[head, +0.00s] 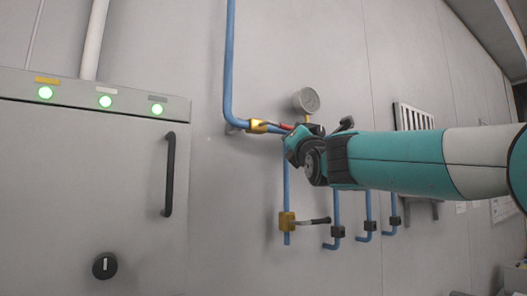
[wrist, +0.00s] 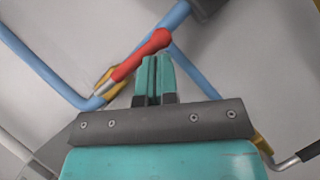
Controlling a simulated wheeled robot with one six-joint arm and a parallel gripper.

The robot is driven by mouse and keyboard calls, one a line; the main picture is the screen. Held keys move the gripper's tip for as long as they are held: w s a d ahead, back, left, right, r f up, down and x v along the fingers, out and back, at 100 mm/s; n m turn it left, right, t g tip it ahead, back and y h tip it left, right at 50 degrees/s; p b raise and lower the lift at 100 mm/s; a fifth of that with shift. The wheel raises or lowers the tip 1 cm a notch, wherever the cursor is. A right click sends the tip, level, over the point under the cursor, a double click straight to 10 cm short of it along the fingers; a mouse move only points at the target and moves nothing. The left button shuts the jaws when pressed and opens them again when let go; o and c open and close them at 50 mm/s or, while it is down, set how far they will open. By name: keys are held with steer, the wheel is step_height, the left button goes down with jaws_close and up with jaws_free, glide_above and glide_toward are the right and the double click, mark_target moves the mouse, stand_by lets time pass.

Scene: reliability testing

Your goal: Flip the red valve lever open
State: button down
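The red valve lever (head: 284,126) sticks out to the right from a brass valve (head: 257,126) on the upper blue pipe, lying roughly along the pipe. Its right end is hidden behind my gripper (head: 294,143) in the head view. In the wrist view the red lever (wrist: 142,53) runs slantwise up to the right from the brass valve (wrist: 109,82). My gripper (wrist: 154,66) has its two teal fingers close together, with nothing seen between them. The fingertips are just below the lever's rounded end; I cannot tell whether they touch it.
A round gauge (head: 306,100) is above my gripper. A lower brass valve (head: 287,221) with a dark-handled lever (head: 316,221) is below. Several blue pipes with dark fittings lie to the right. A grey cabinet (head: 90,190) with green lights stands left.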

steer(key=shift+w+d+r, duration=0.15)
steer(key=shift+r, duration=0.35)
steer(key=shift+d+r, duration=0.1)
steer(key=shift+r, duration=0.05)
steer(key=s+d+f+b, duration=0.5)
steer(key=s+f+b, duration=0.2)
steer(key=f+b, duration=0.2)
steer(key=shift+s+f+b, duration=0.3)
steer(key=shift+f+b, duration=0.1)
steer(key=shift+b, duration=0.6)
steer(key=shift+f, duration=0.1)
